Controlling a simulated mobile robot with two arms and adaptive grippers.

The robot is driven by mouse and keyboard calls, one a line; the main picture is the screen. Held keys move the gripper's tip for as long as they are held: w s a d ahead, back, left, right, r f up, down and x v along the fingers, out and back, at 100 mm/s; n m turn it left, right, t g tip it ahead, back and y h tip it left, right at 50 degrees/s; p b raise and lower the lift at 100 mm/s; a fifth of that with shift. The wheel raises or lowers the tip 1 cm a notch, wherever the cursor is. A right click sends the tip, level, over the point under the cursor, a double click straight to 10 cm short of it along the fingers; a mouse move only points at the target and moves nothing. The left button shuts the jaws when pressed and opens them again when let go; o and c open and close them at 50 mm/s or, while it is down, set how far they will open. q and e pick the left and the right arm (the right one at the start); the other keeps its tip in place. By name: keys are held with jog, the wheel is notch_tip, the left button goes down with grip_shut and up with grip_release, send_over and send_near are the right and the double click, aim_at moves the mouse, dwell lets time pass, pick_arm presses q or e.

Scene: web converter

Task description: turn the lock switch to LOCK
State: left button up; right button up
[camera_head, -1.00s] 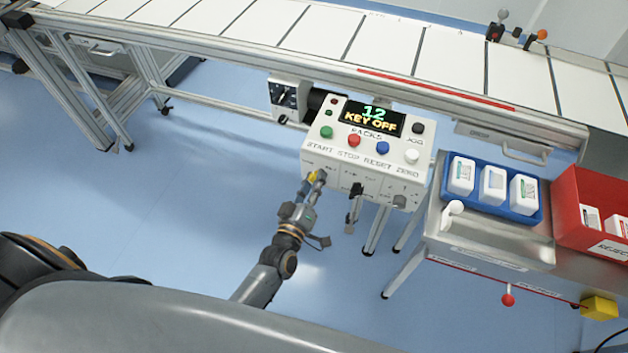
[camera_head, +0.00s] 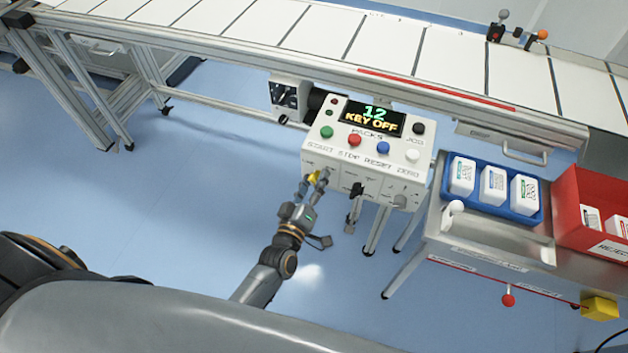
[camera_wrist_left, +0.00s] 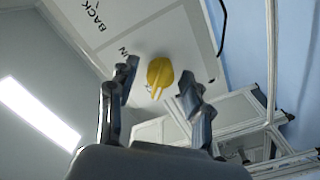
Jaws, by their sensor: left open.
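The control box (camera_head: 365,135) stands below the conveyor, its display reading "12 KEY OFF". My left gripper (camera_head: 312,186) is open at the yellow knob. In the left wrist view the yellow knob (camera_wrist_left: 160,74) shows between the spread fingers, with clear gaps on both sides and the word "BACK" near it. My right gripper is not in view.
Coloured buttons sit on the box top. A blue tray (camera_head: 500,205) with white bottles and a red bin (camera_head: 575,200) stand on a metal bench (camera_head: 480,235) at the right. The conveyor (camera_head: 400,50) runs behind. The floor left of the gripper is clear.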

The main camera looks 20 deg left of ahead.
pick_arm(q)
jog(key=s, duration=1.2)
jog(key=shift+a, duration=0.2)
jog(key=s+f+m+g+h, duration=0.1)
jog(key=s+f+m+g, duration=0.3)
jog(key=f, duration=0.9)
jog(key=s+f+m+g, duration=0.2)
jog(key=s+f+g, duration=0.25)
jog(key=f, duration=0.75)
jog(key=s+a+f+m+g, duration=0.2)
jog(key=s+a+f+g, duration=0.2)
jog(key=s+f, duration=0.3)
jog(key=s+a+f+m+g+y, duration=0.1)
jog(key=s+a+f+m+g, duration=0.2)
jog(key=s+f, duration=0.4)
jog(key=s+g, duration=0.1)
jog(key=s, duration=0.7)
jog(key=shift+s+a+f+y, duration=0.3)
jog(key=shift+s+a+f, duration=0.05)
jog(key=shift+s+f, duration=0.05)
jog(key=shift+g, duration=0.25)
jog(key=shift+c, duration=0.5)
